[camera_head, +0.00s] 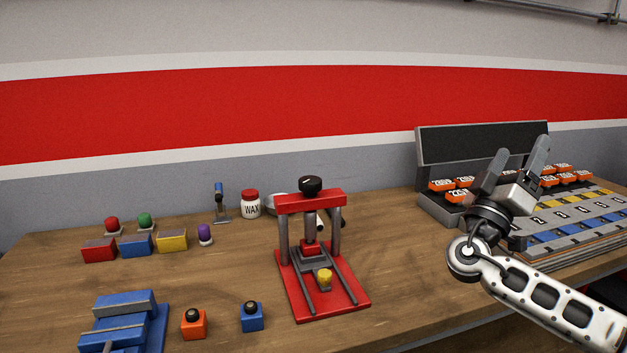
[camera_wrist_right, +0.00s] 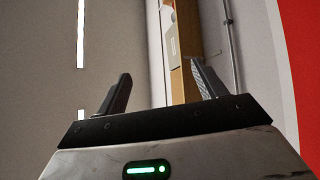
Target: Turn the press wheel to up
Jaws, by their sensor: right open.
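The red press (camera_head: 312,202) stands on the wooden bench in the head view. Its black wheel (camera_head: 311,185) sits on top, with a small light mark on it. A yellow knob-like piece (camera_head: 324,277) is on the press base, in front of its ram. My right gripper (camera_head: 522,157) is raised to the right of the press, well apart from it, with fingers pointing up. It is open and empty; its fingers also show spread in the right wrist view (camera_wrist_right: 160,88). The left gripper is not in view.
An open case with orange pieces (camera_head: 441,184) and a grey board with coloured strips (camera_head: 570,228) lie at the right. A WAX jar (camera_head: 251,204), coloured blocks (camera_head: 137,244), a blue vise-like fixture (camera_head: 125,318) and small knobbed blocks (camera_head: 194,323) are at the left.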

